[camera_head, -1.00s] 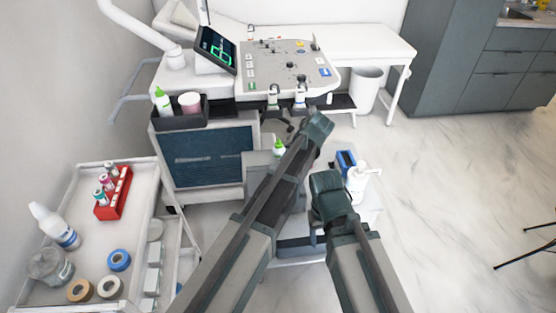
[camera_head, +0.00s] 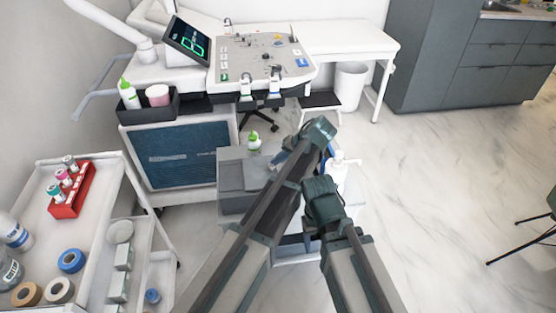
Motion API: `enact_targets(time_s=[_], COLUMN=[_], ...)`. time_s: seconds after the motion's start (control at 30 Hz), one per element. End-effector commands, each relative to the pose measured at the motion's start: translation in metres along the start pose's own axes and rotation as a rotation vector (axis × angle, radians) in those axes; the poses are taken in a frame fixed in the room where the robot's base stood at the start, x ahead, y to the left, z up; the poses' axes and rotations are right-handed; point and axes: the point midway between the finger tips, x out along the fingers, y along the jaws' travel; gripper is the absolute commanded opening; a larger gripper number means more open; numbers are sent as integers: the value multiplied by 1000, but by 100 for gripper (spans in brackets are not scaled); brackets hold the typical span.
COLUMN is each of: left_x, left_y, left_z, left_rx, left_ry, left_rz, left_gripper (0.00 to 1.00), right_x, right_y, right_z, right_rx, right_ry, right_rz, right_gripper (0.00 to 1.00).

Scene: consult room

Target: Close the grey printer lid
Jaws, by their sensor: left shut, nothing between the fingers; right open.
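The grey printer (camera_head: 232,203) sits low on a small stand in the middle of the view. Its top is partly visible, with a grey panel (camera_head: 258,176) that seems to be the lid; how far it stands open I cannot tell. My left forearm covers the printer's right part. My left gripper (camera_head: 313,133) is shut and empty, beyond and above the printer's right side. My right gripper (camera_head: 321,194) is open and empty, right of my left forearm, near the stand's right side. I see no clear contact between either gripper and the lid.
A green-capped bottle (camera_head: 254,141) stands behind the printer, and a white pump bottle (camera_head: 338,173) stands right of it. A white trolley (camera_head: 93,225) with tapes and a red tube rack (camera_head: 73,190) is at left.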

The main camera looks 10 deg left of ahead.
Motion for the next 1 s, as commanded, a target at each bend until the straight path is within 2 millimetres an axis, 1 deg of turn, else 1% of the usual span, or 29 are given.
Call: enact_targets(time_s=[0.03, 0.1, 0.4, 0.83, 1.0], left_x=[4, 5, 8, 9, 6], left_y=[3, 4, 7, 6, 2], left_z=[1, 1, 2, 2, 0], left_rx=[0, 0, -1, -1, -2], left_ry=[0, 0, -2, -2, -1], left_rz=[0, 0, 6, 6, 4], left_gripper=[0, 0, 0, 0, 0], right_x=[5, 7, 10, 10, 5], right_y=[0, -1, -1, -1, 0], right_z=[0, 0, -1, -1, 0], right_rx=[0, 0, 0, 0, 0], right_ry=[0, 0, 0, 0, 0], right_rz=[0, 0, 0, 0, 0], right_gripper=[63, 63, 63, 63, 63])
